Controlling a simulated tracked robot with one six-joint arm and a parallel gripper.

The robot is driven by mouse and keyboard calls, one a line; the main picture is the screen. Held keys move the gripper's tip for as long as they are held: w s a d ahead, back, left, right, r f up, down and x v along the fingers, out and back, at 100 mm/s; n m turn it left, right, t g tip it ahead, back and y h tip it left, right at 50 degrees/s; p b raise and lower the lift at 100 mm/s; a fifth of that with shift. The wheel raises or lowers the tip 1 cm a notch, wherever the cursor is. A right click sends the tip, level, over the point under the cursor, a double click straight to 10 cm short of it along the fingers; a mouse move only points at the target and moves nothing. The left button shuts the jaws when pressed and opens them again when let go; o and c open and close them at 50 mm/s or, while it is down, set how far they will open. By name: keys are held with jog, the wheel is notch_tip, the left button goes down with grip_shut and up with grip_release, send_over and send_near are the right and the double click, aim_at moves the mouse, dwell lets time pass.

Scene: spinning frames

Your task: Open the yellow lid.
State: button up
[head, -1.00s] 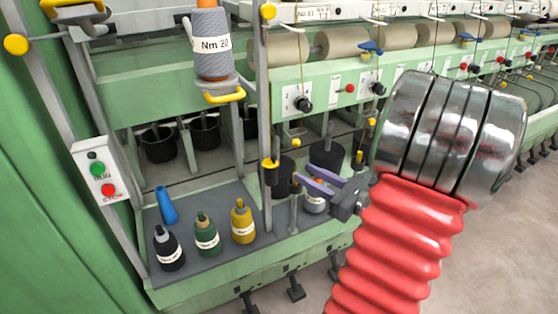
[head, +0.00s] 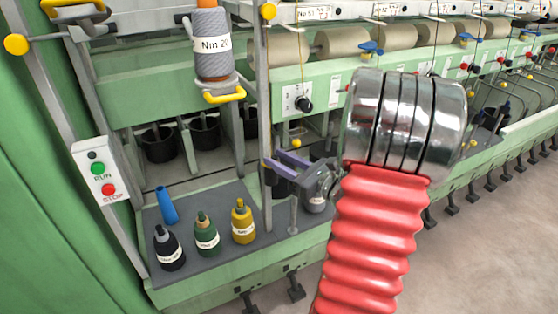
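A yellow bottle (head: 242,229) with a white label stands upright on the grey shelf at the lower left. Its yellow lid (head: 239,206) is on top, and I see no opening. My gripper (head: 272,160) has two purple fingers pointing left with a gap between them. It is open and looks empty. It is above and to the right of the yellow bottle, apart from it, by the grey upright post. My red ribbed arm cover and silver rings fill the right middle.
A green bottle (head: 206,235), a black bottle (head: 168,249) and a blue cone (head: 166,206) stand left of the yellow bottle. A grey bottle (head: 315,202) is partly hidden behind my gripper. The grey post (head: 264,110) rises right of the yellow bottle. A RUN/STOP box (head: 101,172) is at left.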

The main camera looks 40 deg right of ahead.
jog(key=shift+w, duration=0.15)
jog(key=shift+c, duration=0.2)
grip_shut()
jog(key=shift+a, duration=0.1)
jog(key=shift+r+n, duration=0.1)
jog(key=shift+n, duration=0.2)
jog(key=n, duration=0.1)
jog(key=a+r+n+g, duration=0.1)
jog(key=n, duration=0.1)
jog(key=shift+w+r+g, duration=0.15)
jog(key=shift+g, duration=0.15)
jog(key=shift+w+a+f+n+g+h, duration=0.1)
jog(key=shift+w+a+n+g+h, duration=0.15)
jog(key=shift+a+n+g+h, duration=1.1)
jog(key=shift+w+a+f+n+t+h, duration=0.25)
jog(key=shift+a+n+h, duration=0.4)
jog(key=shift+n, duration=1.75)
jog(key=shift+w+a+r+n+g+h, duration=0.25)
jog(key=shift+a+n+g+h, duration=0.5)
jog(key=shift+n+h, duration=0.8)
jog(key=shift+a+f+n, duration=0.1)
jog(key=shift+f+n, duration=0.05)
jog(key=shift+n, duration=0.35)
